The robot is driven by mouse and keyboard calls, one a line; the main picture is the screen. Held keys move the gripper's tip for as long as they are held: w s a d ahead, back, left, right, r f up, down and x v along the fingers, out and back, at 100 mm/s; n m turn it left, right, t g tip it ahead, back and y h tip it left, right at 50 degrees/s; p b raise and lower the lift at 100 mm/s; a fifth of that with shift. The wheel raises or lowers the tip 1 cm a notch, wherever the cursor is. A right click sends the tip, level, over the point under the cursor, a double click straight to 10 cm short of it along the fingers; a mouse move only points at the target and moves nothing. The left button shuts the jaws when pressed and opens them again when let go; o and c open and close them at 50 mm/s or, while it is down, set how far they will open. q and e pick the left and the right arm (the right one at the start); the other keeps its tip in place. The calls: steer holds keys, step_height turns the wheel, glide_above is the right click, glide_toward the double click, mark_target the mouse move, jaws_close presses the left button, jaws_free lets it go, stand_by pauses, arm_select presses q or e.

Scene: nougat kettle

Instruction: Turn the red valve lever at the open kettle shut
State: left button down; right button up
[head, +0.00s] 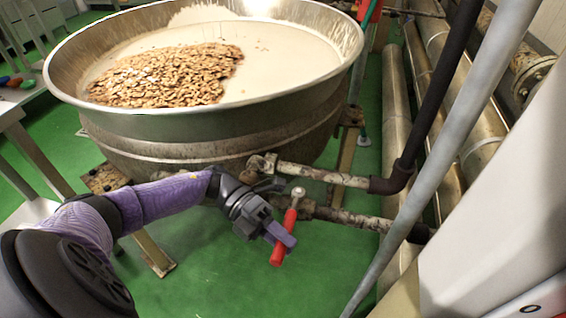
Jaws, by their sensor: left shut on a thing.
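The open kettle (215,128) is a wide steel bowl with pale nougat and a heap of nuts in it. Below its right side, two rusty pipes run off to the right. The red valve lever (279,247) sits at the lower pipe (345,217) and points downward, slightly to the left. My left gripper (284,238) comes in from the left on a purple-sleeved arm and is shut on the red lever. My right gripper is not in view.
A grey slanted pole (448,150) stands close to the right of the valve. Dark hoses and thick pipes (394,110) run behind it. A white panel (500,220) fills the lower right. Green floor (215,280) lies open below the kettle.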

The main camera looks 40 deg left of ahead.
arm_select(q)
steer(key=c, duration=0.7)
jaws_free()
steer(key=shift+c, duration=0.2)
steer(key=a+r+b, duration=0.1)
steer(key=a, duration=0.8)
steer(key=shift+a+r+b, duration=0.4)
